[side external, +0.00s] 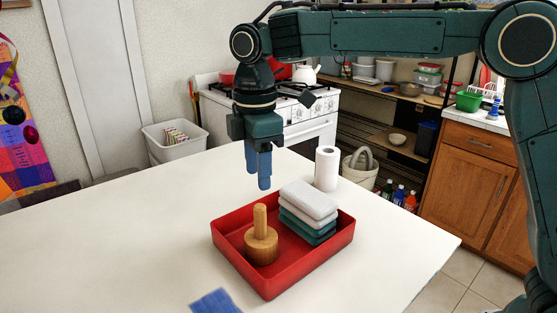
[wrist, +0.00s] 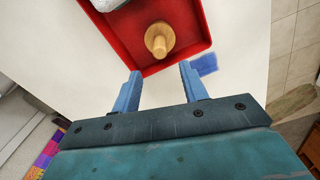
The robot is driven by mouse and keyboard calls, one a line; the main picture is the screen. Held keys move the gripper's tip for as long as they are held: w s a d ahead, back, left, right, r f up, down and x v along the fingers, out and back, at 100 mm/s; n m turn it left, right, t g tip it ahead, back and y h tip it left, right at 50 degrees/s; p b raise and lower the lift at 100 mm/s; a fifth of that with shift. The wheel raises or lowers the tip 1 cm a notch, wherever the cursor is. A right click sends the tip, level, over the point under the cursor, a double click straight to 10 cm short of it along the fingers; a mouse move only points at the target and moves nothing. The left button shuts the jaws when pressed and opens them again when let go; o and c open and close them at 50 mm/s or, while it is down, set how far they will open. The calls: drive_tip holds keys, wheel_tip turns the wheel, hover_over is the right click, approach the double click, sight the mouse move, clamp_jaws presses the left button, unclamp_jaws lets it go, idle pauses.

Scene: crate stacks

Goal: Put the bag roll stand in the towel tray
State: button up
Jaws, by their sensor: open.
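The bag roll stand, a wooden peg on a round wooden base (side external: 261,246), stands upright inside the red towel tray (side external: 300,275), in its left part. In the wrist view the stand (wrist: 159,40) shows ahead of the fingertips, within the tray (wrist: 196,12). A stack of folded white and teal towels (side external: 308,212) lies in the tray to the right of the stand. My gripper (side external: 261,186) hangs above the tray, pointing down, apart from the stand. In the wrist view its two blue fingers (wrist: 157,70) are spread with nothing between them.
A white paper roll (side external: 327,168) stands on the white table (side external: 130,230) behind the tray. A blue cloth or patch (side external: 215,302) lies at the table's front, also in the wrist view (wrist: 205,64). The table's left side is clear.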

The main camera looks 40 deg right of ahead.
drive_tip(key=shift+s+d+r, duration=0.25)
drive_tip(key=shift+d+r, duration=0.05)
drive_tip(key=shift+d, duration=0.1)
drive_tip(key=s+d+r+m+t, duration=0.35)
drive_tip(key=s+d+m, duration=0.35)
drive_tip(key=s+d, duration=0.35)
drive_tip(key=s+d+f+m+t, duration=0.1)
drive_tip(key=s+d+m, duration=0.3)
drive_tip(key=s, duration=0.4)
drive_tip(key=s+d+f+m+t, duration=0.1)
drive_tip(key=s+d+f+m, duration=0.3)
drive_tip(key=s, duration=0.3)
drive_tip(key=shift+s+d+f, duration=0.15)
drive_tip(key=shift+s+d, duration=0.2)
